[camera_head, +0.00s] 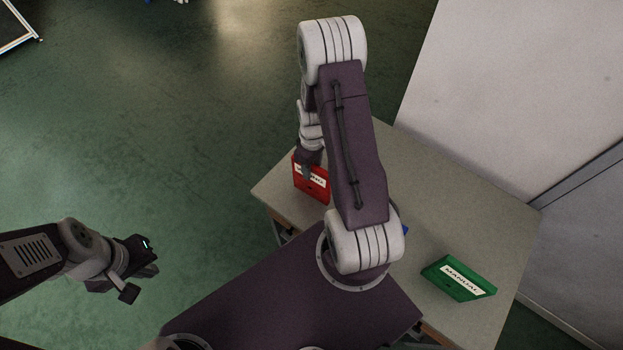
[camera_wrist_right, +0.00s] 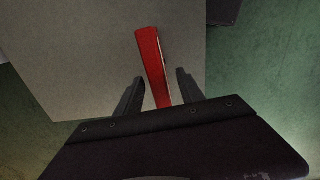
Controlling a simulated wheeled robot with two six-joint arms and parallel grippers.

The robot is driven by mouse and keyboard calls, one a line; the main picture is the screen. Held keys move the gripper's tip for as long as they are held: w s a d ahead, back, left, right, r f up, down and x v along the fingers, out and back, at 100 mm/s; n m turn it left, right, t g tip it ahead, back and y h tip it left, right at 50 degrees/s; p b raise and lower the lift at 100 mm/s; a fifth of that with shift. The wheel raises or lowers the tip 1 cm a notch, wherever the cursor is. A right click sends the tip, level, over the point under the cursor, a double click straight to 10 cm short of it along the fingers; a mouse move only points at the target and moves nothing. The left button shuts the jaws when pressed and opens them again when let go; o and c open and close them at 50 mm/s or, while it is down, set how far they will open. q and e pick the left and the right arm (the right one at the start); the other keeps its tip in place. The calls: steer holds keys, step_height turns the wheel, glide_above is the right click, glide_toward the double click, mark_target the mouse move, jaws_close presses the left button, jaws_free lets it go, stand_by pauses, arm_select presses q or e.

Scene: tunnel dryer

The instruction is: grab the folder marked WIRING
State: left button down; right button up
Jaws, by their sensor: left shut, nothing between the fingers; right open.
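A red folder (camera_head: 312,190) stands near the far left corner of the grey table. Its white label is partly covered by my right gripper (camera_head: 308,168), and I cannot read the whole word. In the right wrist view the red folder (camera_wrist_right: 150,60) is seen edge-on. It runs between the two fingers of my open right gripper (camera_wrist_right: 160,90), with a gap visible on each side. My left gripper (camera_head: 141,281) is shut and empty, over the floor left of the table.
A green folder (camera_head: 459,278) marked MANUAL lies at the table's right end. A blue thing (camera_head: 405,231) is mostly hidden behind my right arm. The grey table (camera_head: 460,205) is clear between them and the pale wall or cabinet (camera_head: 520,90). Green floor is open at left.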

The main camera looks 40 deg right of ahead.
mark_target(312, 174)
steer(key=shift+w+d+f, duration=0.1)
steer(key=shift+f, duration=0.05)
steer(key=shift+f+p, duration=0.3)
step_height(312, 174, down, 4)
steer(key=shift+r+p, duration=0.15)
steer(key=shift+p, duration=0.5)
steer(key=shift+w+f, duration=0.15)
steer(key=shift+f, duration=0.2)
steer(key=shift+r, duration=0.1)
jaws_close()
